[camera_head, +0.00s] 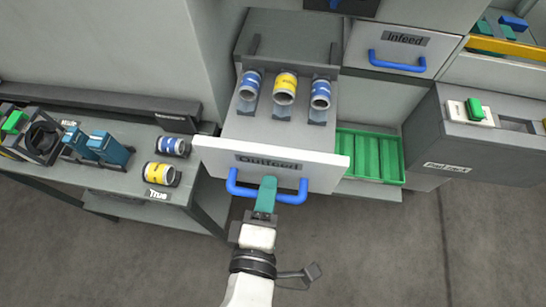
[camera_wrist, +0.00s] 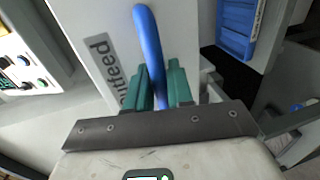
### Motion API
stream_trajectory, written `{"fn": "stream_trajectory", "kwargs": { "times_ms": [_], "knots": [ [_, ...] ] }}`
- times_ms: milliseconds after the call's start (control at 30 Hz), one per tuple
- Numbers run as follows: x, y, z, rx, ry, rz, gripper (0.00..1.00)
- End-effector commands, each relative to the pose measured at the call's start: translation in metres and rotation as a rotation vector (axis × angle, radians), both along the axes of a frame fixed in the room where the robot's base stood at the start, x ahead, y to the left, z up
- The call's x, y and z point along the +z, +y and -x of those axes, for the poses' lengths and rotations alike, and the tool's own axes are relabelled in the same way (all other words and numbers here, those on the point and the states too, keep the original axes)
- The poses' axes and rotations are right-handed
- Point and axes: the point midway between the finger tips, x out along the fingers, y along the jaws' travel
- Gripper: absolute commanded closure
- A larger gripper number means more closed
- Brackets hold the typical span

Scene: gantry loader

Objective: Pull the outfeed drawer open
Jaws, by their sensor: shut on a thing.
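The outfeed drawer (camera_head: 215,153), with a white front labelled "Outfeed", stands out from the grey cabinet in the head view. Three cylinders, two blue and one yellow (camera_head: 285,88), sit in holders on its grey top. Its blue bar handle (camera_head: 292,196) spans the front. My gripper (camera_head: 267,186) has teal fingers and is shut on the handle near its middle. In the wrist view the gripper (camera_wrist: 160,88) has one finger on each side of the blue handle (camera_wrist: 148,38), and the drawer front (camera_wrist: 78,22) shows beside it with part of the label.
A side table (camera_head: 104,182) on the left holds a blue and a yellow cylinder and several tools. A green tray (camera_head: 370,156) lies right of the drawer. The infeed drawer (camera_head: 380,50) is above right. A grey box (camera_head: 470,145) with a green switch stands right. Bare floor lies in front.

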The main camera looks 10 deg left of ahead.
Motion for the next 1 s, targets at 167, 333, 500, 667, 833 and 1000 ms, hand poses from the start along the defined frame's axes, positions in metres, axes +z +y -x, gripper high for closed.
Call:
{"fn": "stream_trajectory", "kwargs": {
  "times_ms": [167, 333, 500, 667, 833, 1000],
  "knots": [
    [-0.001, 0.001, 0.027, 0.0, 0.004, 0.002, 1.0],
    [-0.001, 0.001, 0.04, -0.001, 0.003, 0.001, 1.0],
    [-0.001, 0.001, 0.044, -0.001, 0.002, 0.001, 1.0],
    [-0.001, 0.001, 0.044, -0.001, 0.002, 0.001, 1.0],
    [-0.001, 0.001, 0.044, -0.001, 0.002, 0.001, 0.76],
    [-0.001, 0.001, 0.043, -0.001, 0.001, 0.001, 0.62]
  ]
}}
